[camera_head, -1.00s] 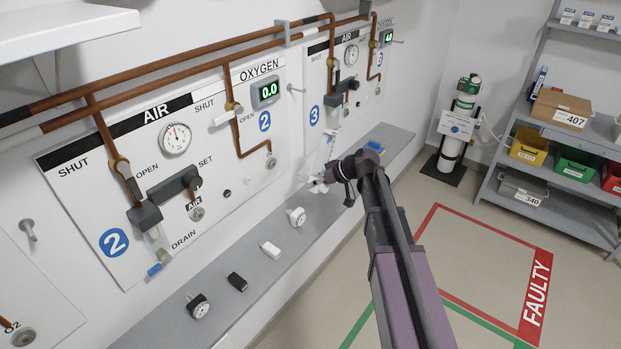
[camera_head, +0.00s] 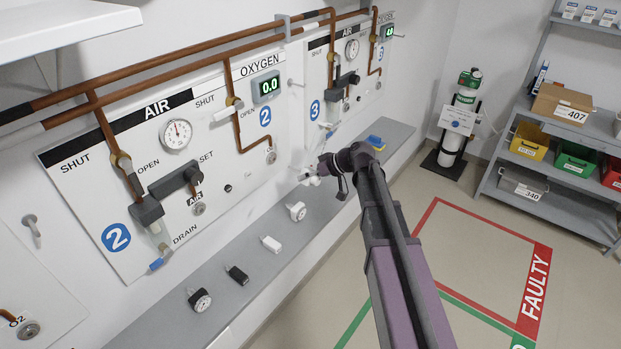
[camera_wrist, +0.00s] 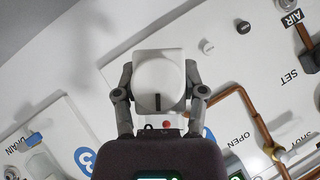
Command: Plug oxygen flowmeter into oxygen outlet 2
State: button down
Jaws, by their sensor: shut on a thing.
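My gripper (camera_head: 320,171) is shut on a white block-like body with a round face and a dark slot, which I take for the oxygen flowmeter (camera_wrist: 158,82). In the wrist view the fingers (camera_wrist: 158,92) clasp it from both sides. In the head view the flowmeter (camera_head: 308,176) is small and partly hidden by my gripper, above the grey shelf. Oxygen outlet 2 (camera_head: 271,157) is a round fitting at the lower end of the copper pipe on panel 2. The flowmeter is right of it and slightly lower in the picture, apparently apart from it; depth is unclear.
The grey ledge (camera_head: 250,262) below carries a white gauge (camera_head: 297,211), a white box (camera_head: 271,243), a black box (camera_head: 237,275) and a black gauge (camera_head: 199,300). Copper pipes and air fittings project from the wall.

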aim_at(294, 170)
jog(key=shift+w+a, duration=0.85)
jog(key=shift+a, duration=0.2)
jog(key=shift+w+a, duration=0.8)
jog(key=shift+a, duration=0.25)
jog(key=shift+w+a+r, duration=0.1)
jog(key=shift+w+a, duration=0.8)
jog(key=shift+a, duration=0.2)
dwell(1.5)
jog(key=shift+c, duration=0.4)
grip_release()
jog(key=s+d+f+m+h, duration=0.2)
jog(key=s+d+h, duration=0.1)
jog(key=s+d, duration=0.5)
jog(key=s+d+f+m+g+h, duration=0.1)
jog(key=s+d+f+m+h, duration=0.2)
jog(key=s+d, duration=0.5)
jog(key=s+d+f+m+g+h, duration=0.1)
jog(key=s+d+f+m+h, duration=0.1)
jog(key=s+d, duration=0.5)
jog(key=s+f+h, duration=0.1)
jog(key=s+h, duration=0.1)
jog(key=s, duration=0.1)
jog(key=shift+d+m+h, duration=0.3)
jog(key=shift+d+m, duration=0.1)
jog(key=shift+s, duration=0.1)
